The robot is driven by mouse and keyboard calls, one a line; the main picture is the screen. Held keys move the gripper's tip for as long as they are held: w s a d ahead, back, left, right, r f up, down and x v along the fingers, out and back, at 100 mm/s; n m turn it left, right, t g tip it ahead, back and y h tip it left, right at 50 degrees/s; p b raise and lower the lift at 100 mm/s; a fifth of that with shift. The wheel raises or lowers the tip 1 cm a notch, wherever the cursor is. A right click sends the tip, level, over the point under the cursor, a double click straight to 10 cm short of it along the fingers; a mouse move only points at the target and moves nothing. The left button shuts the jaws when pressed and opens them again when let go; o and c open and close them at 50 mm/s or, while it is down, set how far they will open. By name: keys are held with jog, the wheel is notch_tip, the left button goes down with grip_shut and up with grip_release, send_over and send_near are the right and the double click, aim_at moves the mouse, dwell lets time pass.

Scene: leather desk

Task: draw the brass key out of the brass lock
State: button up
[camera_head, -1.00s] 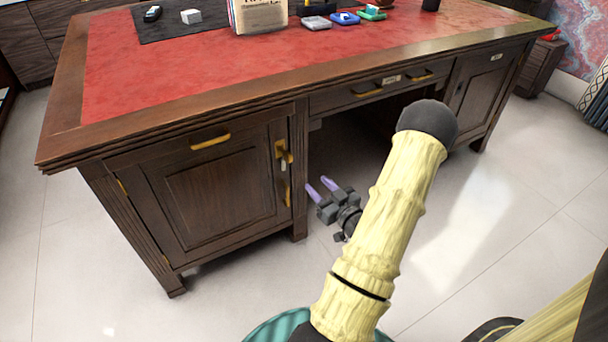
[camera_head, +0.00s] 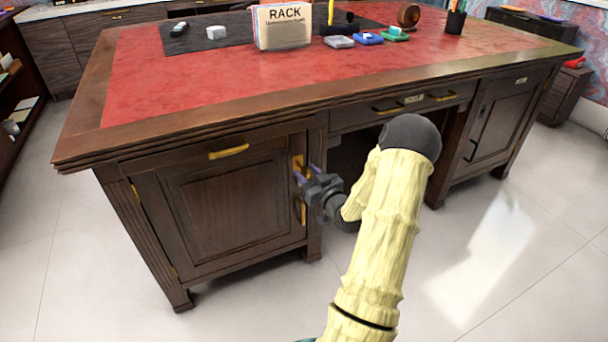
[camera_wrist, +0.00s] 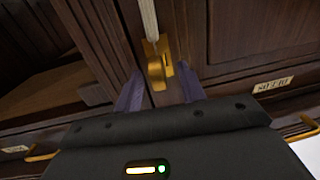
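The brass lock (camera_head: 298,161) is a plate on the right edge of the desk's left cupboard door, partly hidden by my gripper (camera_head: 306,175). In the wrist view the lock plate (camera_wrist: 166,52) sits ahead of my gripper (camera_wrist: 160,88). The brass key (camera_wrist: 156,72) stands out from the plate, and a pale strip runs from it to the picture's top edge. My purple fingers are open, one on each side of the key in that view, with visible space between. I cannot tell whether the fingertips reach the key's depth.
The wooden desk (camera_head: 130,150) has a red leather top and an open kneehole right of the lock. The floor in front is clear.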

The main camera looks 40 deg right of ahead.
jog(key=shift+w+d, duration=0.2)
jog(key=shift+w, duration=0.75)
jog(key=shift+c, duration=0.4)
grip_shut()
jog(key=shift+s+a+f, duration=0.15)
jog(key=shift+s, duration=1.05)
jog(key=shift+s+a+f, duration=0.1)
jog(key=shift+s+a, duration=0.05)
jog(key=shift+s, duration=1)
jog(key=s, duration=0.3)
jog(key=s+a+b, duration=0.1)
jog(key=s, duration=0.1)
jog(key=shift+s+f, duration=0.3)
jog(key=shift+s, duration=0.05)
